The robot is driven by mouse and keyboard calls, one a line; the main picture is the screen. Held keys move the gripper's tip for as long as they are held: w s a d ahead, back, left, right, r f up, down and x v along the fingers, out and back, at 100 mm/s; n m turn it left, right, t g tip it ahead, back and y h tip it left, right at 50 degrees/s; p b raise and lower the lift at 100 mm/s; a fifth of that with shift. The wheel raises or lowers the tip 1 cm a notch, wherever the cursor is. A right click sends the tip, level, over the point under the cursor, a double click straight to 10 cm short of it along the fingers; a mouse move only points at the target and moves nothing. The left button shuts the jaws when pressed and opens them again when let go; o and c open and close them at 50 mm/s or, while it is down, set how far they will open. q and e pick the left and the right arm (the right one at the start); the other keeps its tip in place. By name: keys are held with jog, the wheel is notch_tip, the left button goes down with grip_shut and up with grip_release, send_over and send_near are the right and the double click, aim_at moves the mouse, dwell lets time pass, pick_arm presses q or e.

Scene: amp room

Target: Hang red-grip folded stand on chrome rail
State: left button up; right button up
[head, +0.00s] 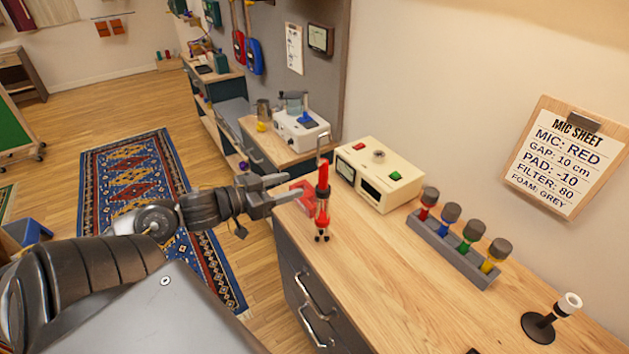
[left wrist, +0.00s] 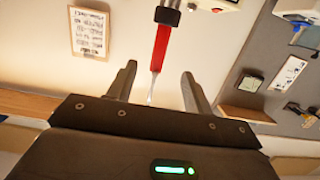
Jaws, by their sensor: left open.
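The red-grip folded stand (head: 322,187) is upright at the near left end of the wooden counter, with a thin chrome hook at its top and small dark feet below. My left gripper (head: 288,187) is open and empty, just left of the stand's upper red grip, with its fingers pointing at it. In the left wrist view the red grip (left wrist: 161,48) and its thin chrome end appear in line with the gap between the open fingers (left wrist: 158,72); no contact shows. I cannot make out the chrome rail. My right gripper is not in view.
A cream box with buttons (head: 379,175) stands behind the stand on the counter (head: 390,270). To the right are a grey rack of colored-band microphones (head: 455,247) and a small black-based stand (head: 540,325). A mic sheet (head: 566,155) hangs on the wall. The counter's front middle is clear.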

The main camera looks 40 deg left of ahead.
pick_arm(q)
jog(key=shift+b+x, duration=2.95)
jog(key=shift+x, duration=1.45)
jog(key=shift+c, duration=0.4)
jog(key=shift+r, duration=0.15)
grip_shut()
jog(key=shift+a+r+p, duration=0.1)
jog(key=shift+r+p, duration=2.4)
jog(key=shift+p, duration=0.65)
